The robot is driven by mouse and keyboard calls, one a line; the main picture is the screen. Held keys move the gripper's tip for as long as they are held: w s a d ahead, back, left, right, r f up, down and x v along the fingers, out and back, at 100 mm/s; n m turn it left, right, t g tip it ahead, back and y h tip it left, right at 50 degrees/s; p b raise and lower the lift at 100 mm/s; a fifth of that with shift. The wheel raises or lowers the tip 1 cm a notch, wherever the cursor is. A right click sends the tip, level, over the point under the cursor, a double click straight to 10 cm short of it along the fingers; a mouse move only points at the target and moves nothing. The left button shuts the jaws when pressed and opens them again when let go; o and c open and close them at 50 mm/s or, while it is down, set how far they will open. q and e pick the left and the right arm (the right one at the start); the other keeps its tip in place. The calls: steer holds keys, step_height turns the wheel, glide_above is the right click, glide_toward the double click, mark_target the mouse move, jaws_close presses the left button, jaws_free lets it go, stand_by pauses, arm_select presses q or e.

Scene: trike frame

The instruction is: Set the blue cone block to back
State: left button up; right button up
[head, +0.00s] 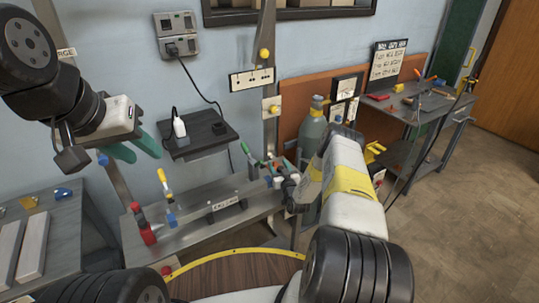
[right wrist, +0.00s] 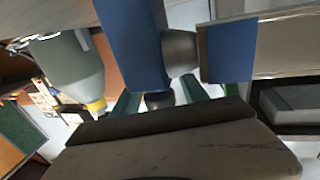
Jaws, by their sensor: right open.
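I cannot tell for sure which thing is the blue cone block. A small blue piece (head: 62,192) lies on the left table in the head view. In the right wrist view a large blue block (right wrist: 135,45) and a second blue block (right wrist: 229,52) show close up, with a grey rounded part between them. My left gripper (head: 134,149) is open and empty, its green fingers apart in front of the wall. My right gripper's green fingers (right wrist: 160,97) stand apart near the blue blocks, partly hidden. In the head view they are hard to make out at the rack.
A grey bench (head: 195,232) carries red, yellow and blue upright pieces. A grey bottle (head: 312,130) stands close to my right arm. A workbench (head: 425,105) stands at right.

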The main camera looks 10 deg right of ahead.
jaws_close()
steer(key=shift+d, duration=0.1)
stand_by(1.4)
